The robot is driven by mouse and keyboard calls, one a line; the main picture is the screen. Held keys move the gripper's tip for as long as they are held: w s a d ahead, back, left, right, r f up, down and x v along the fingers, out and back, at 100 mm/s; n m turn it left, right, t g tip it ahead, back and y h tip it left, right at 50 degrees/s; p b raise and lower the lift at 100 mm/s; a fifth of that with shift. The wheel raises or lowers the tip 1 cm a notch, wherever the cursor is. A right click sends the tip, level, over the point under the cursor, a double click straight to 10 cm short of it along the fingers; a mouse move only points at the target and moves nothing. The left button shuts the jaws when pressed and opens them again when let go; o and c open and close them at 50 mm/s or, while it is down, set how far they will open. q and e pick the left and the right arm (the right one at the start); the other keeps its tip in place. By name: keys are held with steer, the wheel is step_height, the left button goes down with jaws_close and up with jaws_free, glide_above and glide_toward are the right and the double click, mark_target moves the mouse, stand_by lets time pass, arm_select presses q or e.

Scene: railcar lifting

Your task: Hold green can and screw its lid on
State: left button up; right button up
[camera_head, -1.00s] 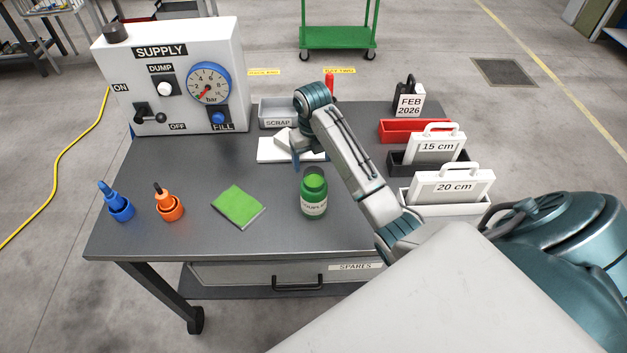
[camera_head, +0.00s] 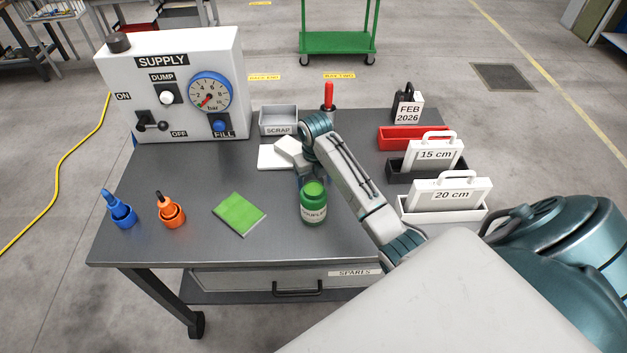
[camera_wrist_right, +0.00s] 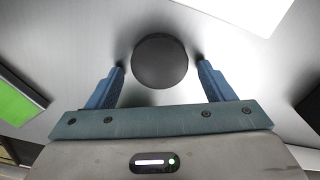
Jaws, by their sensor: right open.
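The green can (camera_head: 313,208) stands upright on the table, with a white label on its front. My right gripper (camera_wrist_right: 160,75) is open, its two blue fingers on either side of a dark round disc (camera_wrist_right: 160,61) that looks like the lid. The fingers do not visibly touch the disc. In the head view, the right gripper (camera_head: 302,180) is just behind the can, mostly hidden by its own wrist and the can. The disc cannot be made out in the head view. My left gripper is not in view.
Labelled trays (camera_head: 408,207) line the right side.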

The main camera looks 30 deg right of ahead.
steer(key=c, duration=1)
steer(key=shift+r, duration=0.1)
steer(key=shift+r, duration=0.35)
step_height(320, 180, up, 3)
steer(key=shift+d+f+b, duration=0.1)
steer(key=shift+b, duration=0.65)
steer(key=shift+r+p, duration=2.35)
steer(key=shift+r, duration=0.9)
steer(key=shift+f, duration=0.1)
